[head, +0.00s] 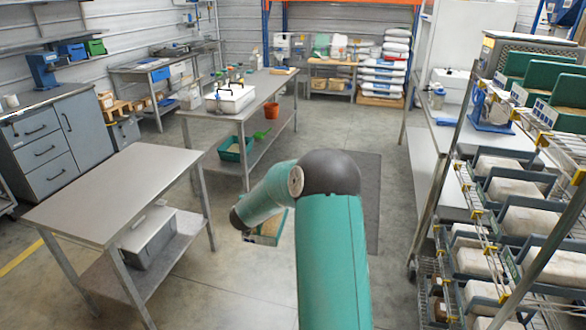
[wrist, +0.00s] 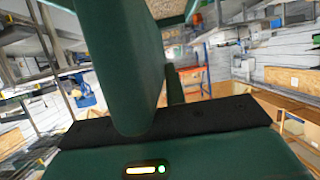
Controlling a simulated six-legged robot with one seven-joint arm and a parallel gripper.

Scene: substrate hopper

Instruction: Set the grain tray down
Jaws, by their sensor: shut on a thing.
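The grain tray (head: 268,229) shows in part in the head view, low behind my arm, with a green rim and tan contents. The rest of it is hidden by the arm. In the wrist view a green edge and tan grain (wrist: 182,30) of the tray show at the top. My gripper (wrist: 160,45) is shut on the tray, with green fingers reaching up from a black plate in the wrist view. In the head view the gripper is hidden behind the arm. The tray appears held above the floor, clear of any table.
A bare steel table (head: 120,190) stands at left, with a grey bin (head: 150,240) on its lower shelf. A longer bench (head: 262,88) behind holds a white tub; a green tray (head: 236,149) sits below. A wire rack (head: 470,210) with pale blocks stands right.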

